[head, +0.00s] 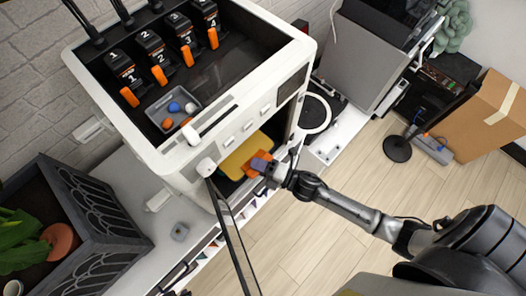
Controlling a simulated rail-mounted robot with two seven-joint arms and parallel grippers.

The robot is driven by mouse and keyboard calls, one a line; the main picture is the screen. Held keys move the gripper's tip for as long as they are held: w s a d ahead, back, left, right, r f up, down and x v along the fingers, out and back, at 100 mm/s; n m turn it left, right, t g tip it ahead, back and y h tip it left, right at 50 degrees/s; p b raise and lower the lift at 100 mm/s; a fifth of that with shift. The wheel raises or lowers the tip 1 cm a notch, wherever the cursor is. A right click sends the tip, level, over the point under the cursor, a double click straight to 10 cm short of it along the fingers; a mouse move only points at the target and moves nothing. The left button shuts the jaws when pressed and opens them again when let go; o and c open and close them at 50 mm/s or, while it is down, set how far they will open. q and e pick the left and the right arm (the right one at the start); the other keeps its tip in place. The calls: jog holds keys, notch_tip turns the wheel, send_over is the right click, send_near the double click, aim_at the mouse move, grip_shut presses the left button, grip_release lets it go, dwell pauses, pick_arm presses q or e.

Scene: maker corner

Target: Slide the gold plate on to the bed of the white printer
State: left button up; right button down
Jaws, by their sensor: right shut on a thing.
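The white printer (170,165) stands on a counter, with its front opening facing the lower right. The gold plate (240,157) lies flat inside this opening, its near edge towards my right arm. My right gripper (262,166) is at the near right edge of the plate and is shut on it. Orange and purple patches show at the fingertips, partly covering the plate's edge. The printer bed is mostly hidden under the plate and behind the printer's front frame, so I cannot tell how the plate sits on it. My left gripper is out of view.
The dark glass printer door (234,245) hangs open at the lower left of the opening. A grey tray (174,107) with coloured pieces sits on the printer top. A black planter (85,215) stands left, a cardboard box (487,120) right.

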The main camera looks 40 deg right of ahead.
aim_at(238, 149)
jog(key=shift+w+a+b, duration=0.25)
jog(key=shift+w, duration=1.15)
jog(key=shift+w+a+b, duration=0.2)
jog(key=shift+w+a, duration=0.1)
jog(key=shift+w, duration=1.05)
jog(key=shift+w+a+b, duration=0.25)
jog(key=shift+w, duration=1.15)
jog(key=shift+w+f, duration=0.2)
jog(key=shift+f+b, duration=1.05)
jog(key=shift+b, duration=0.05)
jog(key=c, duration=1)
grip_release()
jog(key=o, duration=0.3)
jog(key=shift+f, duration=0.1)
jog(key=o, duration=0.7)
jog(key=shift+f, duration=0.25)
jog(key=shift+f+b, duration=0.3)
jog(key=shift+b, duration=0.2)
